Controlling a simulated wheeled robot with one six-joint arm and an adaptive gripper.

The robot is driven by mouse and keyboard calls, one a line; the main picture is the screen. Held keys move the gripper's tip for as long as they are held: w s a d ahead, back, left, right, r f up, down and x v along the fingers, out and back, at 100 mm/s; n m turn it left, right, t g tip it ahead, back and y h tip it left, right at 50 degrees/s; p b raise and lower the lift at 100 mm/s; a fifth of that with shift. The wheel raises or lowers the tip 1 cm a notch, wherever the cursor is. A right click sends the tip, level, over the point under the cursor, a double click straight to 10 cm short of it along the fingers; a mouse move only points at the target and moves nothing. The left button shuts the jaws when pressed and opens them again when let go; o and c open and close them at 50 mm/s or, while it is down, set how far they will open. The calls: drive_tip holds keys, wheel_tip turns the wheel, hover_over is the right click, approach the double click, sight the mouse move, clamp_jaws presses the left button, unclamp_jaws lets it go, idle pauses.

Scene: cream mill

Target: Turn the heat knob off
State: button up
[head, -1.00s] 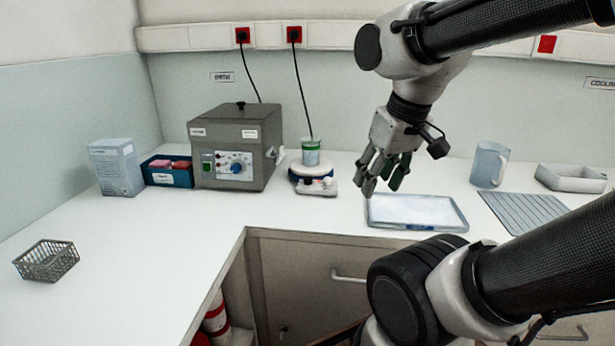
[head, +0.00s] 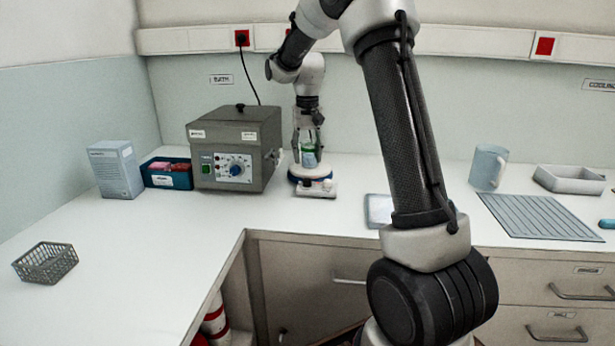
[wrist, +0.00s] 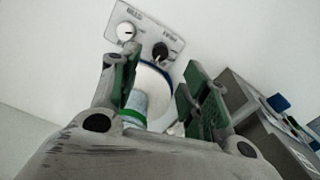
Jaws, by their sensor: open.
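A small hotplate stirrer (head: 318,190) with a round blue-and-white top stands right of the grey bath. Its front panel carries two knobs, a white knob (wrist: 126,32) and a black knob (wrist: 160,50). Their labels are too blurred to read, so I cannot tell which is heat. A beaker (head: 309,158) with a green band stands on the plate; it also shows in the wrist view (wrist: 134,108). My gripper (head: 308,147) is open, pointing down over the plate, with its green-padded fingers on either side of the beaker. In the wrist view, the fingertips (wrist: 155,75) are short of the panel.
The grey bath (head: 232,120) with a blue dial (head: 235,169) stands close on the left. A blue box (head: 170,180) and a carton (head: 115,168) are further left. A tray (head: 378,212) is partly hidden behind my arm. The counter in front of the stirrer is narrow.

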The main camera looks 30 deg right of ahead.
sight(307, 179)
wheel_tip(307, 179, down, 8)
drive_tip(key=shift+r, duration=0.1)
drive_tip(key=shift+c, duration=0.3)
